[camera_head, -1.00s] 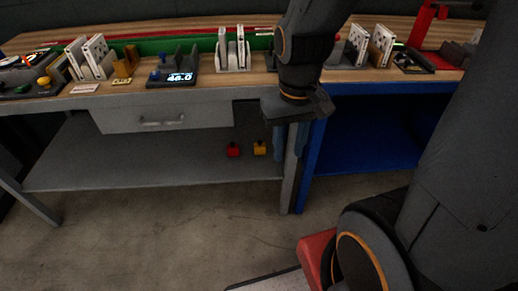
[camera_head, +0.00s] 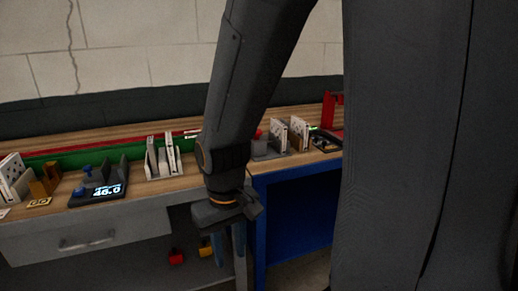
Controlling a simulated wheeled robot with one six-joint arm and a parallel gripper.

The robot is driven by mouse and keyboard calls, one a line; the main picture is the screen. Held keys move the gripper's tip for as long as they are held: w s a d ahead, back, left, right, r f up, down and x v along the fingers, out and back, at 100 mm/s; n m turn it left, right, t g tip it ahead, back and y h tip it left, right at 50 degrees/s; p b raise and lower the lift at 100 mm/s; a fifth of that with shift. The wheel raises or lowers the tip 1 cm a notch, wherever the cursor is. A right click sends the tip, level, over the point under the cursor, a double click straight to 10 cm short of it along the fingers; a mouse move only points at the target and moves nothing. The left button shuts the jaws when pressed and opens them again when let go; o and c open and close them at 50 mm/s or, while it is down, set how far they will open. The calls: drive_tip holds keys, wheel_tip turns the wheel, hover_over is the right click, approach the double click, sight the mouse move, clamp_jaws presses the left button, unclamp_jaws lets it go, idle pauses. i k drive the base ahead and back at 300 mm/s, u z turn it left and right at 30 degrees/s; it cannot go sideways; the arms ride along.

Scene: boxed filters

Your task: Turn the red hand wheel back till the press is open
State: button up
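A red upright frame (camera_head: 329,112), which looks like the press, stands at the back of the blue bench on the right. My own dark body part cuts off its right side. I cannot make out a hand wheel on it. My gripper (camera_head: 231,250) hangs pointing down in front of the benches, near where the grey and blue ones meet. It is left of the red frame and lower than the bench top. Its two blue-grey fingers look apart, with nothing seen between them.
The wooden bench top carries a display unit reading 46.0 (camera_head: 98,190), white boxed filters in holders (camera_head: 163,157), more filters (camera_head: 290,135) and a dark tray (camera_head: 325,143). A drawer (camera_head: 85,238) is below. Red (camera_head: 176,257) and yellow (camera_head: 206,247) items sit on the lower shelf.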

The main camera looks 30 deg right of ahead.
sight(259, 132)
drive_tip(key=z, duration=0.7)
drive_tip(key=k, duration=1.2)
drive_tip(key=z, duration=0.65)
drive_tip(key=i, duration=1.35)
drive_tip(key=u, duration=0.85)
drive_tip(key=i, duration=0.5)
drive_tip(key=u, duration=0.65)
